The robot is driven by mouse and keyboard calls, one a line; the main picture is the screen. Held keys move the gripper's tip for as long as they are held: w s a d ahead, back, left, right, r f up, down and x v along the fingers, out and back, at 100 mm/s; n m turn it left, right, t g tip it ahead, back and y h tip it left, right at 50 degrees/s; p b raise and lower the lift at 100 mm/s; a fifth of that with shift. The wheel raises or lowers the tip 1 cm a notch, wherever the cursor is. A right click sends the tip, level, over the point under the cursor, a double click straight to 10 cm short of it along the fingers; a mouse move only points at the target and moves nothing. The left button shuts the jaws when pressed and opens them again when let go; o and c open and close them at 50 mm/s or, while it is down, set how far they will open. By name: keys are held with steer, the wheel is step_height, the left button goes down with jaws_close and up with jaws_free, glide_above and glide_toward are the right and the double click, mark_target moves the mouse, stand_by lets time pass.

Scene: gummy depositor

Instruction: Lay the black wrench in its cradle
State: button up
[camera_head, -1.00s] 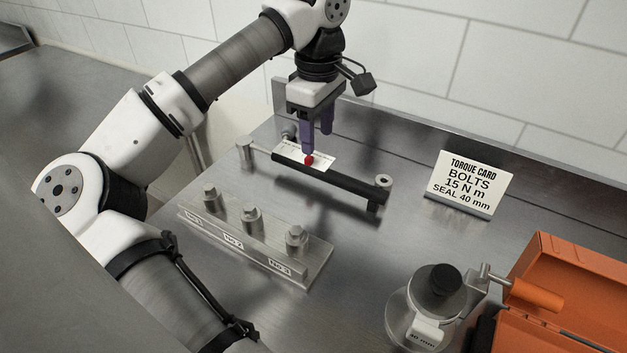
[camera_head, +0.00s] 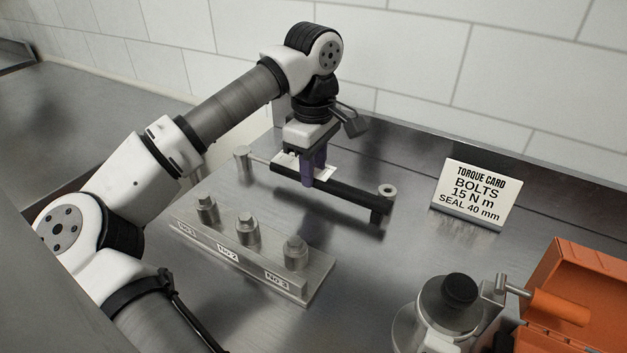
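The black wrench (camera_head: 345,193) has a long black bar. The fingers hide the red spot on the bar. Whether they are closed on it is unclear. I cannot make out a separate cradle.
A steel block (camera_head: 250,250) with several bolts and number labels stands in front of the wrench. A torque card (camera_head: 475,193) stands to the right. A tiled wall stands behind.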

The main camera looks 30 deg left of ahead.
jaws_close()
steer(key=shift+r, duration=0.25)
step_height(320, 180, up, 20)
steer(key=p, duration=1.4)
steer(key=shift+f, duration=0.2)
steer(key=shift+c, duration=1.5)
jaws_free()
jaws_close()
